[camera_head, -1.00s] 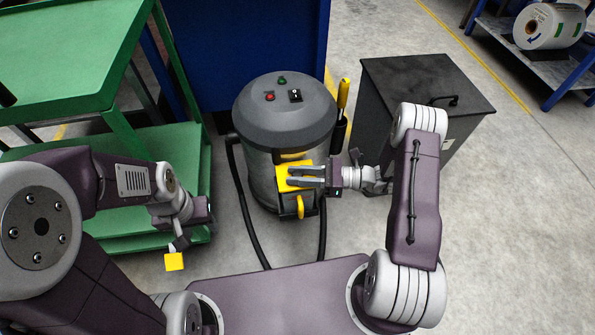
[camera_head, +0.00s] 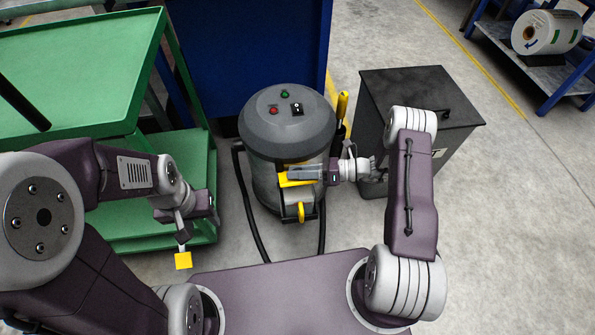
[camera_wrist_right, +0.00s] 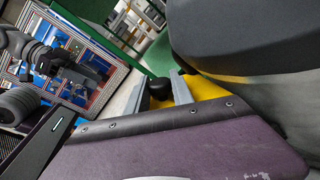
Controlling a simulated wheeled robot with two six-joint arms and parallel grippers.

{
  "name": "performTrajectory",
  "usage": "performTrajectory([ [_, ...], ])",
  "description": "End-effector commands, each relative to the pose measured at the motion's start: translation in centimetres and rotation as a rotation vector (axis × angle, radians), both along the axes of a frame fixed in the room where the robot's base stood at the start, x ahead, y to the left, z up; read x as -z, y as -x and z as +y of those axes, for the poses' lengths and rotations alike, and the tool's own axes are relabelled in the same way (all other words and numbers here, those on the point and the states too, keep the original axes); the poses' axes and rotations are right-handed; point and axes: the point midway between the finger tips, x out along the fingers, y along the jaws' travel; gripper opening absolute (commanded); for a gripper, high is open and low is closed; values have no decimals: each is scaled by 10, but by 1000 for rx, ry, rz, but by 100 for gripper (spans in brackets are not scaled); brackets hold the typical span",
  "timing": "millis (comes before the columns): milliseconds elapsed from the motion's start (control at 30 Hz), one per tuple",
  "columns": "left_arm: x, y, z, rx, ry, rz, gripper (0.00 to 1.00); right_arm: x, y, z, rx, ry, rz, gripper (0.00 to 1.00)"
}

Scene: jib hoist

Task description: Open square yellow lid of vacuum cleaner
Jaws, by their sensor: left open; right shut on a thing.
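The grey vacuum cleaner (camera_head: 288,125) stands on the floor in the middle of the head view. Its square yellow lid (camera_head: 296,184) is on the front, seen nearly edge-on and tilted, with a grey box part showing below it. My right gripper (camera_head: 292,175) reaches in from the right and is shut on the lid. In the right wrist view, yellow (camera_wrist_right: 205,86) shows beside its fingers (camera_wrist_right: 162,92), with a dark round part between them. My left gripper (camera_head: 184,236) is open, low at the left, away from the vacuum cleaner. A small yellow square shows at its tip.
A green cart (camera_head: 85,90) stands at the left. A dark grey bin (camera_head: 415,95) stands right of the vacuum cleaner. A blue cabinet (camera_head: 245,50) is behind it. A black hose (camera_head: 247,205) hangs at its side. Floor at the right is open.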

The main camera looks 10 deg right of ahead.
Motion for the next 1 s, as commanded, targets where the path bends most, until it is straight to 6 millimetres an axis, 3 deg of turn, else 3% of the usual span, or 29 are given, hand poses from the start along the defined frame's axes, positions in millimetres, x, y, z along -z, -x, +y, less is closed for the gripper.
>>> performTrajectory([
  [267, 0, 0, 0, 0, 0, 0, 49, 0, 0, 0, 1, 0, 0, 0],
  [300, 0, 0, 0, 0, 0, 0, 49, 0, 0, 0, 1, 0, 0, 36],
  [367, 0, 0, 0, 0, 0, 0, 49, 0, 0, 0, 1, 0, -1, 50],
  [700, -3, 0, 0, 0, 0, 0, 49, -2, 0, -4, 2, -1, -1, 50],
  [1000, -25, 0, 0, 0, 0, 0, 49, -13, 13, -64, 5, -1, -2, 50],
])
